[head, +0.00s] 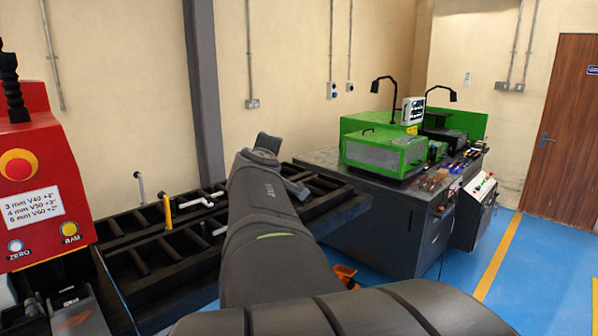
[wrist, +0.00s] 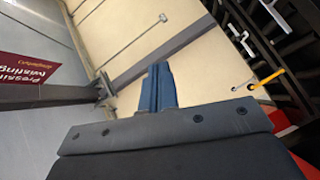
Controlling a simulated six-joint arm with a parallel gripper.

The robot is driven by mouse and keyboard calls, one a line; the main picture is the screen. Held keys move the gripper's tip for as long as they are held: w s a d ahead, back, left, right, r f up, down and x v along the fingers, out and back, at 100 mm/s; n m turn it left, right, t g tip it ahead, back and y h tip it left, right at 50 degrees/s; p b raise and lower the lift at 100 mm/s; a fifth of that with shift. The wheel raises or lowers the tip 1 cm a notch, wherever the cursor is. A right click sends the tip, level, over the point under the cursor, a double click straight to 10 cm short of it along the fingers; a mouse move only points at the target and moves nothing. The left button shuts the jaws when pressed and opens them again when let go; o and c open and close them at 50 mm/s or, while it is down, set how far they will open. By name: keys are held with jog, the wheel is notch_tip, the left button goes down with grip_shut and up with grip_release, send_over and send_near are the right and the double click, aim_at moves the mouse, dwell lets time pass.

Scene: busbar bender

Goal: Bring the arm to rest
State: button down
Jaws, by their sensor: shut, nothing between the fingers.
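My gripper (wrist: 161,87) shows in the wrist view as two dark blue fingers side by side, pressed together with nothing between them. It is in the air, with the cream wall behind it and no object touching the fingers. In the head view my arm reaches from the bottom middle up toward the black slatted frame and covers part of it. The fingers cannot be made out clearly in the head view.
The black slatted frame (head: 153,264) bears a yellow upright handle (head: 167,211). A red control box (head: 38,190) stands at left. A green machine (head: 383,152) sits on a dark grey cabinet (head: 376,220) at right. Blue floor (head: 540,275) is clear toward the door (head: 567,130).

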jog(key=s+d+r+m+t, duration=0.15)
jog(key=d+r, duration=0.25)
jog(key=d, duration=0.4)
jog(key=shift+n+g, duration=0.35)
jog(key=shift+n, duration=0.4)
jog(key=shift+a+f, duration=0.55)
jog(key=shift+a, duration=0.35)
jog(key=shift+a+f, duration=0.5)
jog(key=shift+a, duration=0.4)
